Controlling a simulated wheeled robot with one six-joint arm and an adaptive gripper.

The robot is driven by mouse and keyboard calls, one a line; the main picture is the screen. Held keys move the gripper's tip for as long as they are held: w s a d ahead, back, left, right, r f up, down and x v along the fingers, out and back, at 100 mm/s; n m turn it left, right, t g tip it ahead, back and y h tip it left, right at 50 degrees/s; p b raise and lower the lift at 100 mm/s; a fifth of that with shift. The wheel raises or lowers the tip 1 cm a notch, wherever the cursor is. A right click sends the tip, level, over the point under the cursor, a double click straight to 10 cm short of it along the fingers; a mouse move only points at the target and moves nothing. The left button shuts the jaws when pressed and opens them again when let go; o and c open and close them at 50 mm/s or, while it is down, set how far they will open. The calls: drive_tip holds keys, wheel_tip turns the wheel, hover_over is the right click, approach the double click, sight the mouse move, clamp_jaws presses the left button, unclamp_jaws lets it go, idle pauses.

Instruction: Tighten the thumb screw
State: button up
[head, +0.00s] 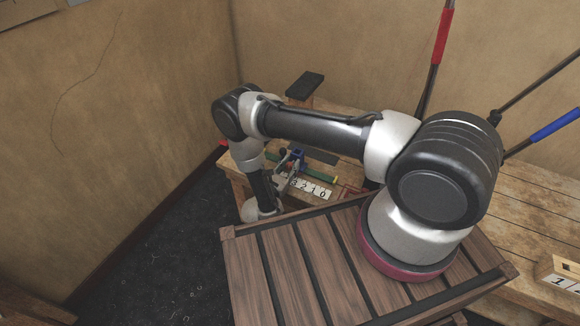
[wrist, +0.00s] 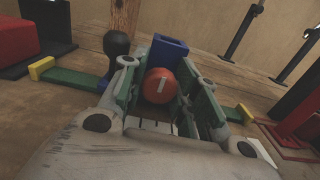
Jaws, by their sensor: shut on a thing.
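The thumb screw shows in the wrist view as a round orange-red knob (wrist: 160,85) with a pale mark on its face. It sits in front of a blue block (wrist: 167,50). My gripper (wrist: 160,92) has its two fingers on either side of the knob and is shut on it. In the head view my gripper (head: 285,178) is low at the workbench, next to the blue part (head: 296,153); the knob itself is hidden or too small to tell there. A green bar (wrist: 75,80) with yellow ends runs behind the fingers.
A black ball-topped handle (wrist: 117,43) stands just left of the blue block. A white number strip (head: 311,188) lies on the wooden bench (head: 350,196). A red block (wrist: 17,40) is at far left, and a red frame (wrist: 300,118) is at right.

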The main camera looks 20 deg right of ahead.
drive_tip(key=m, duration=0.3)
drive_tip(key=o, duration=1)
drive_tip(key=v, duration=1.2)
